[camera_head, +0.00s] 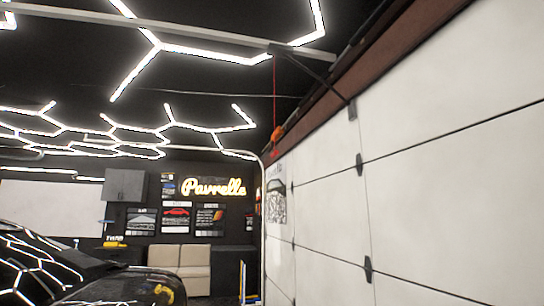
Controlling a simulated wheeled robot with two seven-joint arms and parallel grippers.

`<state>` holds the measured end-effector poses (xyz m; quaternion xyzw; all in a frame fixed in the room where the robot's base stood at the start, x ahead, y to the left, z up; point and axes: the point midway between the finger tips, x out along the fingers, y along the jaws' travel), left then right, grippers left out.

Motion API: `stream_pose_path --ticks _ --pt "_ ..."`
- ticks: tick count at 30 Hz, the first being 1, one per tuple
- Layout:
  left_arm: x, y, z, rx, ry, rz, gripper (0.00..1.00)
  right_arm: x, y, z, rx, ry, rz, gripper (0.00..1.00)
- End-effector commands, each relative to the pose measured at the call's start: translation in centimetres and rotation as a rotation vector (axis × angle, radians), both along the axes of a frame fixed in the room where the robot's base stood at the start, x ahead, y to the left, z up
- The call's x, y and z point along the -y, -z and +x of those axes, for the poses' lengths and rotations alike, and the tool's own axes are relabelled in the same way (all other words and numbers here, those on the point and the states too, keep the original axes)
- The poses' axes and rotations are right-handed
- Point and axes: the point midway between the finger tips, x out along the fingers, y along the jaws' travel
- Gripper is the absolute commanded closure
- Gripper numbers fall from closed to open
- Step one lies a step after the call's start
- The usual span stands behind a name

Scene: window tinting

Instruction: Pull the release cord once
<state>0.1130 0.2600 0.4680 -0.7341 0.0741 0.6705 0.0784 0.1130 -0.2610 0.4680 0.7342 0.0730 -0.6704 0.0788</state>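The release cord (274,95) is a thin red line hanging straight down from the dark bracket (275,50) on the ceiling rail. Neither of my grippers is in view.
The white panelled garage door fills the right side. A dark glossy car (60,270) stands at the lower left. A beige sofa (180,265) and a grey wall cabinet (126,185) are at the back. Lit hexagon lamps (155,42) cover the ceiling.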

Motion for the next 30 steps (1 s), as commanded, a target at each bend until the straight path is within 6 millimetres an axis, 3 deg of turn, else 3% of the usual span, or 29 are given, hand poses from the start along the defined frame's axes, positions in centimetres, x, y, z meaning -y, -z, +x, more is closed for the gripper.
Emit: stream_pose_path --ticks 1,2,6,30 --pt "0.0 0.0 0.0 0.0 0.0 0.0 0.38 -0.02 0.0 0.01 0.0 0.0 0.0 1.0" --pt "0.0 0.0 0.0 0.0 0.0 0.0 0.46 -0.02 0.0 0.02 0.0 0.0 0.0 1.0" --pt "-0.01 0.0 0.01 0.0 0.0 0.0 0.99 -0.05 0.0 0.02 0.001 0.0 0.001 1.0" --pt "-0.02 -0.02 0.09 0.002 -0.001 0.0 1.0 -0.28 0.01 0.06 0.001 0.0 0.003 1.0"
